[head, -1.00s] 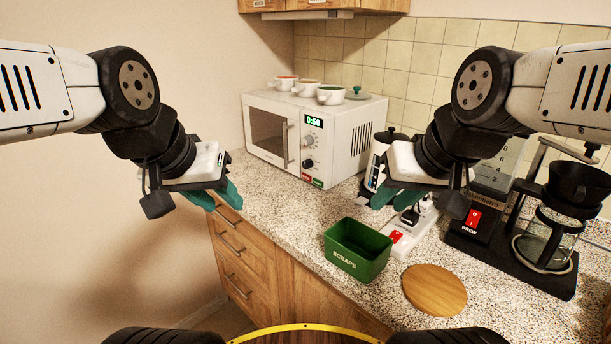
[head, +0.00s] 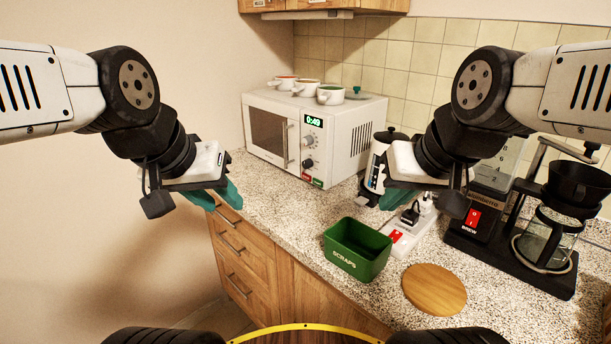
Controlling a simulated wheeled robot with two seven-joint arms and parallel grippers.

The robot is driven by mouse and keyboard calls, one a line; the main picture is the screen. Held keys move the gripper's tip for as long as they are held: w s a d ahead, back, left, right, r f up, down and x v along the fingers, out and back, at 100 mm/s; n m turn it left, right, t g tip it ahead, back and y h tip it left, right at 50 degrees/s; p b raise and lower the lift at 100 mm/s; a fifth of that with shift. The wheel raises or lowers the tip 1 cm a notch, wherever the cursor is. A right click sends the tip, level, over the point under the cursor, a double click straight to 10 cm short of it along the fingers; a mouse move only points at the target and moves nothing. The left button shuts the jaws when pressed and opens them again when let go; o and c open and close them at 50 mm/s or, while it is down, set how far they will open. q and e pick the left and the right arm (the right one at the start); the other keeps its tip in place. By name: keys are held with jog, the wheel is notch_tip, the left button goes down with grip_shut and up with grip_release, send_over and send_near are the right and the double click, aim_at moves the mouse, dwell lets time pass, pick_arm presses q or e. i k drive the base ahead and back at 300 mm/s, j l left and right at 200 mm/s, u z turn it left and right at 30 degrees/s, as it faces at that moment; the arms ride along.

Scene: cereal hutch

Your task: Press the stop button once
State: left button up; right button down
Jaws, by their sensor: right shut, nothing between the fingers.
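The white microwave (head: 362,113) stands on the counter at the back, door closed, its green display (head: 314,120) reading 0:49. Low on its control panel are two small buttons, a red one (head: 306,177) and a green one (head: 318,183); their lettering is too small to read. My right gripper (head: 387,201) is shut and empty, with teal fingers, right of the microwave and nearer me, apart from the buttons. My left gripper (head: 220,197) looks open and empty, left of the microwave above the counter's edge.
Several cups (head: 307,88) stand on the microwave. A green SCRAPS bin (head: 358,250), a round wooden board (head: 434,290), a power strip (head: 407,238) with a red switch, a kettle-like container (head: 376,170) and a coffee maker (head: 548,240) occupy the right. Counter before the microwave is clear.

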aim_at(304, 176)
jog(key=j+z, duration=0.2)
jog(key=j, duration=0.85)
jog(key=j+z, duration=0.15)
jog(key=j, duration=0.9)
jog(key=k, duration=0.05)
